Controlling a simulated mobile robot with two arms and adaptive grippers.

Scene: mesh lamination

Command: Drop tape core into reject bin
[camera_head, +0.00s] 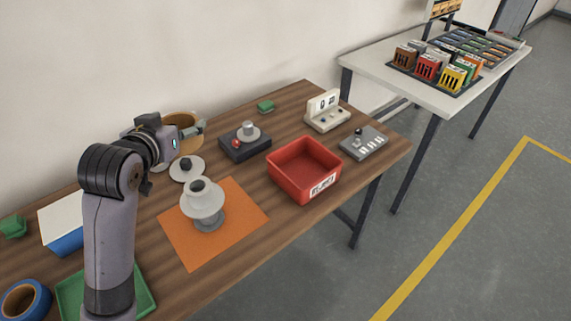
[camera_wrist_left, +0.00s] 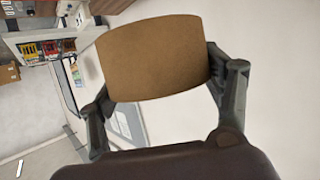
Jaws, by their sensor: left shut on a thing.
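The tape core (camera_head: 191,147) is a tan cardboard ring in the head view, partly hidden by my left gripper (camera_head: 190,130). In the left wrist view the core (camera_wrist_left: 155,58) fills the space between the two fingers of my left gripper (camera_wrist_left: 168,88), which is shut on it. The core is held up near the wall, above the back of the wooden table. The reject bin (camera_head: 304,171) is an open red box with a white label on its front, right of the gripper and apart from it. Its visible inside looks empty. My right gripper is not in view.
Between gripper and bin stand a black device (camera_head: 244,142) with a red button and a white funnel-like cup (camera_head: 203,198) on a grey stand over an orange mat (camera_head: 245,207). A grey keypad box (camera_head: 364,143) is right of the bin. A blue tape roll (camera_head: 26,301) lies front left.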

